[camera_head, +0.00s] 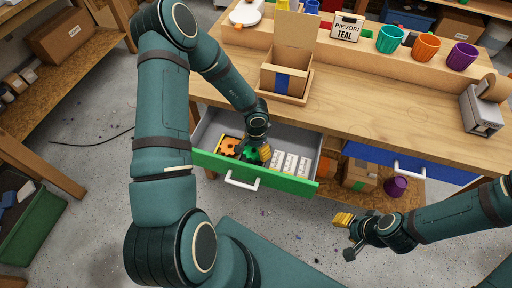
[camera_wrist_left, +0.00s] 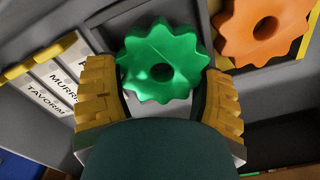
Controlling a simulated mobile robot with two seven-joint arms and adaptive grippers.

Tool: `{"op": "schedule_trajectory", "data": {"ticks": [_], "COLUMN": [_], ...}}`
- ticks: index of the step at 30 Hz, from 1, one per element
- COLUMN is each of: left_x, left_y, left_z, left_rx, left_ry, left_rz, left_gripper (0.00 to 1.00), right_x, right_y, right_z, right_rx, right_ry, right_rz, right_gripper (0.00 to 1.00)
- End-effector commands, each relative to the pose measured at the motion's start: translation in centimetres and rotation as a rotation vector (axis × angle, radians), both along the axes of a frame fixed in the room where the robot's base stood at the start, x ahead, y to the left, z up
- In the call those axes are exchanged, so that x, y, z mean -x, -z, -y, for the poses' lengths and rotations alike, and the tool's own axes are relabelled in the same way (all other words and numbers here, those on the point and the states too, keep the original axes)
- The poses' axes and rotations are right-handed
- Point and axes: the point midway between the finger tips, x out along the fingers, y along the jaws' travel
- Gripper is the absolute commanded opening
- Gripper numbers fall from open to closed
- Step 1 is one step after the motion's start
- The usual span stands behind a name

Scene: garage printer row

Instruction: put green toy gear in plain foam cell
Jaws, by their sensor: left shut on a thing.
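My left gripper (camera_head: 258,153) reaches into the open green-fronted drawer (camera_head: 215,171). It is shut on the green toy gear (camera_wrist_left: 163,62), which sits between its two yellow finger pads in the left wrist view. The green gear (camera_head: 246,156) is partly hidden by the gripper in the head view. An orange gear (camera_wrist_left: 265,27) lies beside it in a yellow-edged compartment (camera_wrist_left: 304,45); it also shows in the head view (camera_head: 229,146). I cannot make out the plain foam cell clearly. My right gripper (camera_head: 347,236) is open and empty above the floor at right.
White labelled boxes (camera_head: 290,165) stand in the drawer right of the gear. The wooden bench (camera_head: 370,100) above carries an open cardboard box (camera_head: 283,75), several coloured cups (camera_head: 426,48) and a sign reading "PIEVORI TEAL" (camera_head: 346,27). A blue drawer (camera_head: 405,165) is at right.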

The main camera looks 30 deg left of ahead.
Motion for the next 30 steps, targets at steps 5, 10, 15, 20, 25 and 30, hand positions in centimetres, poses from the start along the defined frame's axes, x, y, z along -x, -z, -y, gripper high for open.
{"op": "schedule_trajectory", "data": {"ticks": [5, 10, 15, 20, 25, 30], "left_x": [0.0, 0.0, 0.0, 0.0, 0.0, 0.0], "left_y": [0.4, 0.8, 0.9, 0.9, 0.6, -1.3], "left_z": [0.0, 0.0, 0.0, 0.0, 0.0, -0.1], "left_rx": [0.0, -0.001, -0.001, 0.0, -0.001, 0.0], "left_ry": [0.001, 0.001, 0.001, 0.001, 0.0, 0.0], "left_rz": [0.0, 0.0, 0.0, 0.0, 0.001, 0.002], "left_gripper": [0.36, 0.36, 1.0, 1.0, 1.0, 1.0], "right_x": [0.1, 0.1, 0.2, 0.2, 0.1, 0.0], "right_y": [-0.4, -0.7, -0.6, -0.6, -0.3, -0.2], "right_z": [0.0, 0.0, 0.0, 0.0, 0.0, 0.0], "right_rx": [0.0, -0.001, -0.001, -0.001, 0.0, 0.0], "right_ry": [-0.001, 0.0, 0.0, 0.0, -0.001, 0.0], "right_rz": [-0.002, -0.004, -0.004, -0.004, -0.003, -0.001], "right_gripper": [0.47, 0.47, 0.47, 0.47, 0.47, 0.47]}}
